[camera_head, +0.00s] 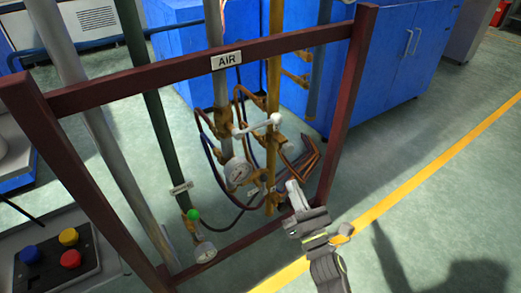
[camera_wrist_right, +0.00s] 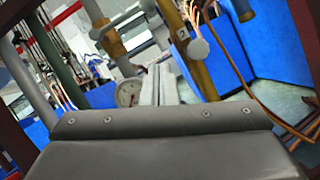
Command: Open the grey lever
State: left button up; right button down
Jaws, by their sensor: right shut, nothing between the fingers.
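The light grey lever (camera_head: 256,125) with a ball-shaped end shows in the head view, on the brass-coloured valve fittings below the AIR sign (camera_head: 226,60). It sticks out sideways to the right and slopes slightly up. In the right wrist view a round pale grey knob (camera_wrist_right: 198,48) shows, apart from the fingers. My right gripper (camera_head: 292,186) is below and to the right of the lever, not touching it. Its fingers are shut and empty, and they also show in the wrist view (camera_wrist_right: 158,78). My left gripper is not in view.
A dark red metal frame (camera_head: 352,80) surrounds the pipes. A pressure gauge (camera_head: 238,171) hangs below the lever, and a second gauge (camera_head: 205,251) sits near a green knob (camera_head: 193,214). Hoses loop around the valves. A button panel (camera_head: 48,262) is at lower left. Floor at right is clear.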

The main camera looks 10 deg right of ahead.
aim_at(258, 126)
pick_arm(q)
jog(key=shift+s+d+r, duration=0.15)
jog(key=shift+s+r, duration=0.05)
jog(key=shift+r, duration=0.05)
pick_arm(e)
jog(key=shift+a+r+n+t+y, duration=0.3)
jog(key=shift+r+n, duration=0.15)
jog(key=shift+n, duration=0.15)
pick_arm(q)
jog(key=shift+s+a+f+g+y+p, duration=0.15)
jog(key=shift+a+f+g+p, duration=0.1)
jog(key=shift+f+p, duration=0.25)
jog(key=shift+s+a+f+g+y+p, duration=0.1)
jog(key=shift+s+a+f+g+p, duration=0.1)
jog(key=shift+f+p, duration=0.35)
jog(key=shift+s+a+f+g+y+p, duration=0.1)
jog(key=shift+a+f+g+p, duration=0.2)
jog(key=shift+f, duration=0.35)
pick_arm(e)
jog(key=w+r, duration=0.7)
jog(key=w, duration=0.3)
jog(key=shift+w+a+r, duration=0.3)
jog(key=shift+a+r, duration=0.05)
jog(key=shift+a, duration=0.05)
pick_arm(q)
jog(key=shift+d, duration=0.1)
pick_arm(e)
jog(key=shift+r, duration=0.1)
